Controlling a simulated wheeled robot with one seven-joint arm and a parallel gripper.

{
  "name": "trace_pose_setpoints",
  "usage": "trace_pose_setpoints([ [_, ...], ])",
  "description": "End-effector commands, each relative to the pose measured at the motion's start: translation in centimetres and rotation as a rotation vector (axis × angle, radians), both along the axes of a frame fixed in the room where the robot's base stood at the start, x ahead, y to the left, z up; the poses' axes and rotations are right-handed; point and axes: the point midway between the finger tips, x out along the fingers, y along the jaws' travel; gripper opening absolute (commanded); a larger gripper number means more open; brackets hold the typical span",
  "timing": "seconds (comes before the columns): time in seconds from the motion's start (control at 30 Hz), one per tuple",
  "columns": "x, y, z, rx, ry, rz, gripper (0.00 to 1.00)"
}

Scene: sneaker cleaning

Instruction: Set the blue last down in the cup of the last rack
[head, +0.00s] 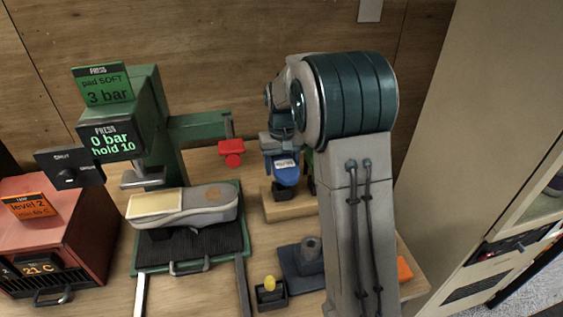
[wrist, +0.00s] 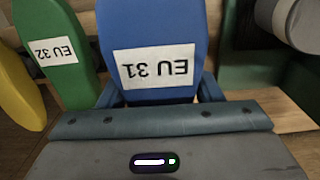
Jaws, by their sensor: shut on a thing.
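The blue last (head: 286,175) hangs below my gripper (head: 282,152) in the head view, above the wooden last rack (head: 275,212). A dark cup (head: 283,194) of the rack shows just under it; I cannot tell whether they touch. In the wrist view the blue last (wrist: 155,35) carries an upside-down "EU 31" label, and my gripper (wrist: 160,92) is shut on it with a finger on each side. The last's lower end and the cup are hidden in the wrist view.
A green last (wrist: 62,55) marked EU 32 and a yellow last (wrist: 15,90) stand left of the blue one in the wrist view. The green press (head: 150,120) with a sneaker (head: 205,205) stands left. A dark blue block (head: 300,262) lies in front of the rack.

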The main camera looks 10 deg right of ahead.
Motion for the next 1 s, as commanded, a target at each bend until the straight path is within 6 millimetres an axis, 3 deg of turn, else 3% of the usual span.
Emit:
trace_pose_setpoints([
  [0.2, 0.03, 0.00, -1.09, 0.000, -0.001, 0.000, 0.39],
  [1.0, 0.00, -0.03, -1.04, 0.000, -0.001, 0.000, 0.39],
])
